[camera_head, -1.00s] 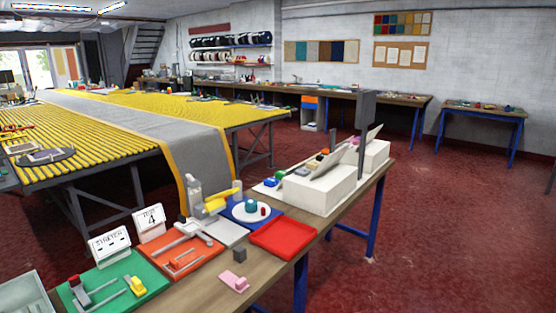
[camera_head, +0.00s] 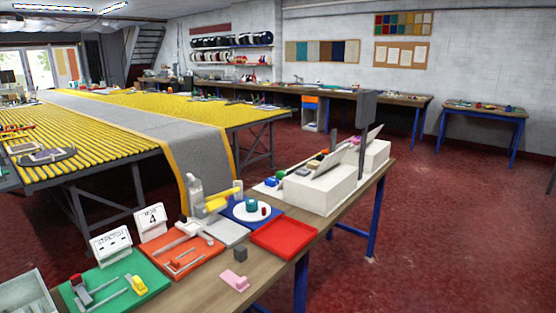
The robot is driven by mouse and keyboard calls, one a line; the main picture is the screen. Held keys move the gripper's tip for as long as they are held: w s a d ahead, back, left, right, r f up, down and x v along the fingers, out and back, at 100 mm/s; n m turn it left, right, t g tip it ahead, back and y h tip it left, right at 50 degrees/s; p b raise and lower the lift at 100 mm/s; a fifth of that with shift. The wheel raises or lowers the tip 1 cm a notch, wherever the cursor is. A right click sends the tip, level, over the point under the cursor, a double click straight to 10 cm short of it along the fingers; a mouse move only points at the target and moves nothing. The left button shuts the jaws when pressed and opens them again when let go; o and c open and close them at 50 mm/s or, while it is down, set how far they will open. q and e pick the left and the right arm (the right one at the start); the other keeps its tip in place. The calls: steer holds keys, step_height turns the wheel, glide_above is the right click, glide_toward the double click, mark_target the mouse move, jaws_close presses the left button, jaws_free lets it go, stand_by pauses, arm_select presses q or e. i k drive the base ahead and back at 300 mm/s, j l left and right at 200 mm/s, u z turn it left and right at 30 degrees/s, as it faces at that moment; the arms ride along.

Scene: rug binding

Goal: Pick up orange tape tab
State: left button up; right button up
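I cannot pick out an orange tape tab with certainty. An orange board (camera_head: 182,266) with grey metal parts lies nearer on the bench. Neither of my grippers shows in the head view.
The bench also holds a red tray (camera_head: 284,236), a green board (camera_head: 140,270), a pink piece (camera_head: 234,283) and a grey cube (camera_head: 240,254). A dark upright post (camera_head: 366,110) stands by the white box. Red floor (camera_head: 450,240) is clear at right.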

mark_target(175, 265)
steer(key=u, duration=0.4)
steer(key=i+l+u, duration=0.25)
steer(key=l, duration=0.2)
steer(key=l+u, duration=0.3)
steer(key=l, duration=0.2)
steer(key=i+l+u, duration=0.25)
steer(key=l, duration=0.25)
steer(key=k, duration=0.1)
